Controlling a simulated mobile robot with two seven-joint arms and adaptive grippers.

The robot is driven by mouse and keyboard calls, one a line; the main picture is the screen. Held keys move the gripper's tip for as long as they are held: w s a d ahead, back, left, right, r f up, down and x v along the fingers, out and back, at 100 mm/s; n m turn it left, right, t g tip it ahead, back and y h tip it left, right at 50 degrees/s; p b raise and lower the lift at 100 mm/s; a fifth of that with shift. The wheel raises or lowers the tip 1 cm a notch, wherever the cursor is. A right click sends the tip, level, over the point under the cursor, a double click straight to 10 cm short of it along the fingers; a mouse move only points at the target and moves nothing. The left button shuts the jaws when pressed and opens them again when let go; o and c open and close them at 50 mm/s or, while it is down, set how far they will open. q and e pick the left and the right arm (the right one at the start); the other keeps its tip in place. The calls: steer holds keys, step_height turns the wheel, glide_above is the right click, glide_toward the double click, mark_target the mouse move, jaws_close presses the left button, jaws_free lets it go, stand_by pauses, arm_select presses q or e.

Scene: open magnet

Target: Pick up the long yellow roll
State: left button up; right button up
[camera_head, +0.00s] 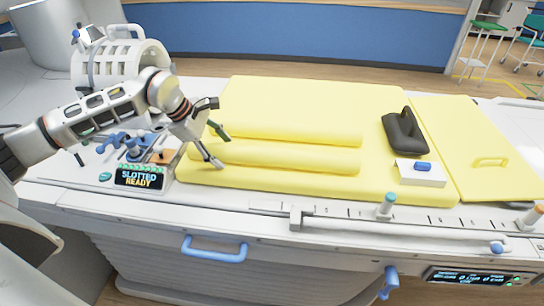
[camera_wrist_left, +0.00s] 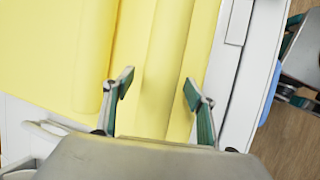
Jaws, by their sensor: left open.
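The long yellow roll (camera_head: 290,158) lies lengthwise along the near part of a yellow padded mat (camera_head: 400,190). A second yellow roll (camera_head: 300,130) lies parallel behind it. My left gripper (camera_head: 223,151) is open at the left end of the near roll, one finger on its far side and one on its near side. In the left wrist view, the roll (camera_wrist_left: 166,60) runs between the two spread fingers of my left gripper (camera_wrist_left: 158,82). Contact cannot be told. What looks like part of my right gripper (camera_wrist_left: 300,72) shows at that view's right edge, cut off.
A black padded support (camera_head: 404,133) and a white block with a blue top (camera_head: 420,172) stand on the mat's right. A white cage-like coil (camera_head: 118,62) and a "SLOTTED READY" display (camera_head: 140,178) are at left. A rail with pegs (camera_head: 387,205) runs along the front.

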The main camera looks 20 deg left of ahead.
arm_select(q)
steer(key=c, duration=1.2)
steer(key=shift+r, duration=0.2)
